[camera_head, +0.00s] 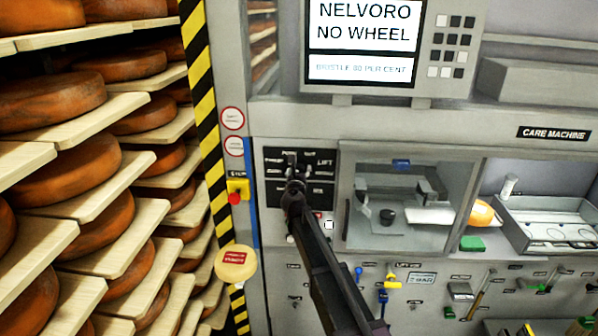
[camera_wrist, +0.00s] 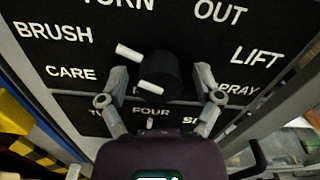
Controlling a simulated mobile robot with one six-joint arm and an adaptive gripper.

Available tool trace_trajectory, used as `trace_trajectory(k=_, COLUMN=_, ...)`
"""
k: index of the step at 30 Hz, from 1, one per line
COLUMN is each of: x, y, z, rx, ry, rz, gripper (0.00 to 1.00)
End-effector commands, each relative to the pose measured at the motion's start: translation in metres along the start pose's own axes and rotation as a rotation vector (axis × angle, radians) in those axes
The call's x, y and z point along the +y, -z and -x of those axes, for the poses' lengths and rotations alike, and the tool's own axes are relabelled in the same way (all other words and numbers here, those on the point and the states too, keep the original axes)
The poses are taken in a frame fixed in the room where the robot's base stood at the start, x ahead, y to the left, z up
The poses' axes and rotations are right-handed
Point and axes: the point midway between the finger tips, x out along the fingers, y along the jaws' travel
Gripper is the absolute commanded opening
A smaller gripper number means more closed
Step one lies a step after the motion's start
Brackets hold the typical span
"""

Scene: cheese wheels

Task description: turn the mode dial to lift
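The mode dial (camera_wrist: 162,72) is a black knob on a black panel, seen in the wrist view. Around it I read TURN, OUT, LIFT, BRUSH, CARE and a partly covered SPRAY. The LIFT label (camera_wrist: 257,56) is at the upper right of the dial; it also shows in the head view (camera_head: 325,163). One white bar is at the knob's upper left and another on its lower face; I cannot tell the exact setting. My gripper (camera_wrist: 161,78) has a finger on each side of the knob, with visible gaps. In the head view my gripper (camera_head: 299,168) covers most of the dial.
A red stop button (camera_head: 235,198) on a yellow box is left of the panel. The screen (camera_head: 362,38) reads NELVORO NO WHEEL. Shelves of cheese wheels (camera_head: 70,172) fill the left. A glazed chamber (camera_head: 408,205) is to the right, with hanging tools below.

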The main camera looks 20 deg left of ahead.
Motion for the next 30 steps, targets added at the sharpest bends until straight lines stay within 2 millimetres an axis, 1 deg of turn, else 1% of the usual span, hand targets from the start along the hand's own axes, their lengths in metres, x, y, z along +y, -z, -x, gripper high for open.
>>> trace_trajectory(k=1, x=0.0001, y=0.0000, z=0.0001, rx=0.000, ry=0.000, rz=0.000, gripper=0.61)
trace_trajectory(k=2, x=0.0001, y=0.0000, z=0.0001, rx=0.000, ry=0.000, rz=0.000, gripper=0.52)
trace_trajectory(k=3, x=0.0001, y=0.0000, z=0.0001, rx=0.000, ry=0.000, rz=0.000, gripper=0.40)
trace_trajectory(k=5, x=0.0001, y=0.0000, z=0.0001, rx=0.000, ry=0.000, rz=0.000, gripper=0.22)
trace_trajectory(k=6, x=0.0001, y=0.0000, z=0.0001, rx=0.000, ry=0.000, rz=0.000, gripper=0.11)
trace_trajectory(k=7, x=0.0001, y=0.0000, z=0.0000, rx=0.000, ry=0.000, rz=0.000, gripper=0.03)
trace_trajectory(k=14, x=0.0001, y=-0.0001, z=-0.0003, rx=0.000, ry=0.000, rz=-0.005, gripper=0.04)
trace_trajectory(k=20, x=0.0001, y=-0.0002, z=-0.0005, rx=0.000, ry=0.000, rz=-0.043, gripper=0.04)
trace_trajectory(k=26, x=0.0003, y=-0.0003, z=-0.0007, rx=0.000, ry=0.000, rz=-0.135, gripper=0.04)
trace_trajectory(k=30, x=0.0005, y=-0.0004, z=-0.0008, rx=0.000, ry=0.000, rz=-0.235, gripper=0.04)
